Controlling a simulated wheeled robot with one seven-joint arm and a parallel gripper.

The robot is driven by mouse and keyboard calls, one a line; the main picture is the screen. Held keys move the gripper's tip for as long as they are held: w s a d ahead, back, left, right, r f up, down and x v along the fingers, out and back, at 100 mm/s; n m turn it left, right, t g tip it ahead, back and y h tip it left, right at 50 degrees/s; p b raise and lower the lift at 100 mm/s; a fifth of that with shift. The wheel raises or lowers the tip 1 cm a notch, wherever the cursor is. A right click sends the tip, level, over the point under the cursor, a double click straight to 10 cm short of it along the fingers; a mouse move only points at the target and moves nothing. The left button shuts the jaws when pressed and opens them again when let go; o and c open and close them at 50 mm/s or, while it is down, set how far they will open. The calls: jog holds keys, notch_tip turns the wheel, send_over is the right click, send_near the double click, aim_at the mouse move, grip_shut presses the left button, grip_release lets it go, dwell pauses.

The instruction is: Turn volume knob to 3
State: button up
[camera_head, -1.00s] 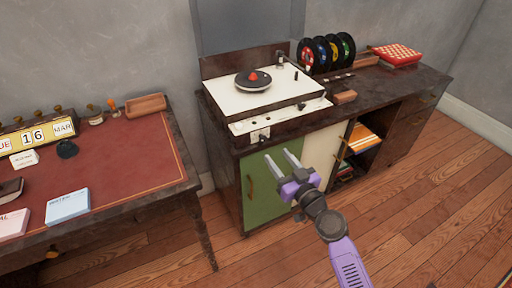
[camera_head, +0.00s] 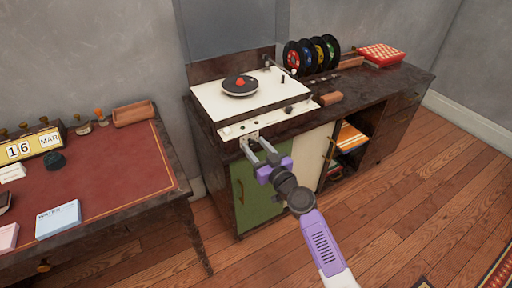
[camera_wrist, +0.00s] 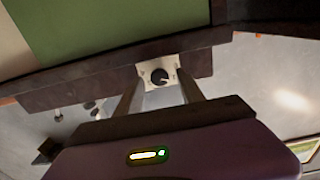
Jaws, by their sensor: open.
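The knob (camera_wrist: 160,76) is small, round and black with a pale pointer mark. It sits on a white plate (camera_wrist: 147,71) on the cabinet's front edge in the wrist view. In the head view the plate is largely hidden by my fingertips. My gripper (camera_head: 254,141) is open and empty, its fingers reaching toward the plate. In the wrist view the two fingers (camera_wrist: 159,88) stand on either side of the knob, with a gap to each side. I cannot tell how close the tips are in depth, and the scale numbers are not readable.
A record player (camera_head: 215,100) sits on the dark cabinet (camera_head: 375,90) above the knob. Green door (camera_head: 255,195) is below. Several records (camera_head: 312,55) and a red box (camera_head: 380,52) stand at the back right. A red-topped desk (camera_head: 110,170) is left.

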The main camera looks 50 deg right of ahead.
grip_shut()
jog(key=shift+m, duration=0.3)
jog(key=m+b, duration=0.1)
jog(key=m, duration=0.1)
jog(key=shift+f+m, duration=0.1)
jog(key=shift+m, duration=0.2)
jog(key=shift+d+m, duration=0.1)
jog(key=shift+m, duration=2.1)
jog(key=shift+s, duration=0.1)
grip_release()
